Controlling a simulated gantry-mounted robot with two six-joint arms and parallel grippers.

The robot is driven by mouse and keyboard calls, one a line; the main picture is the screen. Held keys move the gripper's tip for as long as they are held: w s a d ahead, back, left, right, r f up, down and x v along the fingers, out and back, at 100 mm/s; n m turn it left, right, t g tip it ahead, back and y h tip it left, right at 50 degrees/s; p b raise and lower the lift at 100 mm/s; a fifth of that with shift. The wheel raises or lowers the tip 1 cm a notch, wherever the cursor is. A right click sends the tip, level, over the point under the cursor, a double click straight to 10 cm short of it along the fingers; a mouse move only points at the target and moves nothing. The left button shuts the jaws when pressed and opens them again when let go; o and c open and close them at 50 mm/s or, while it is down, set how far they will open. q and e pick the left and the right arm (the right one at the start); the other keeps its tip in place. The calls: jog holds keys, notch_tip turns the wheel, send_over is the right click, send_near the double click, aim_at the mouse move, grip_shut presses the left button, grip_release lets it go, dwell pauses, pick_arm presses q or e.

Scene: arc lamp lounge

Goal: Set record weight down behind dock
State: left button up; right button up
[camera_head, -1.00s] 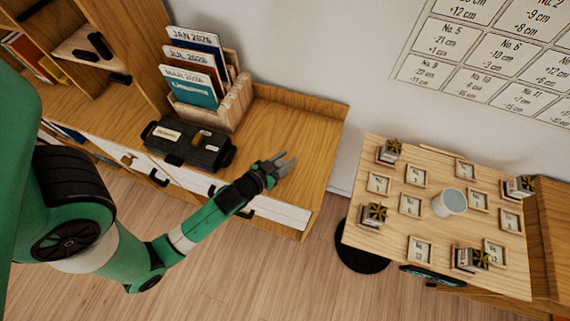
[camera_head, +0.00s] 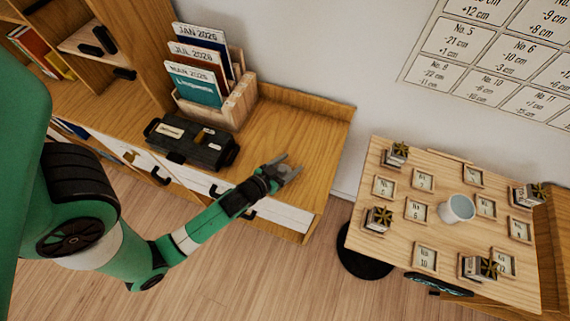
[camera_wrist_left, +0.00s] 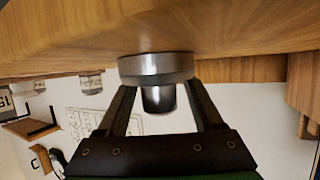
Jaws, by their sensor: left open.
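The record weight (camera_wrist_left: 157,68), a grey metal disc with a dark knob, shows upside down in the left wrist view. Its disc appears to rest against the wooden surface. My left gripper (camera_wrist_left: 165,100) is open, with a finger on each side of the knob and visible gaps. In the head view my left gripper (camera_head: 287,170) is low over the right part of the wooden cabinet top; I cannot make out the weight there. A black box with labels (camera_head: 190,142), possibly the dock, stands left of the gripper. My right gripper is not in view.
A wooden rack (camera_head: 240,103) with calendar cards stands behind the black box. The cabinet top (camera_head: 310,125) is bare behind and right of the gripper, with a raised back lip. A separate light table (camera_head: 380,255) to the right bears a cup (camera_head: 457,208) and several small pieces.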

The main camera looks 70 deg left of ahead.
pick_arm(q)
jog(key=v, duration=0.6)
jog(key=shift+s+d+r, duration=0.1)
jog(key=shift+s, duration=0.05)
jog(key=b+v, duration=0.1)
jog(key=v, duration=0.3)
jog(key=shift+s+d, duration=0.2)
jog(key=shift+s, duration=0.15)
jog(key=shift+s+d+r, duration=0.1)
jog(key=shift+s+r, duration=0.2)
jog(key=shift+s, duration=0.05)
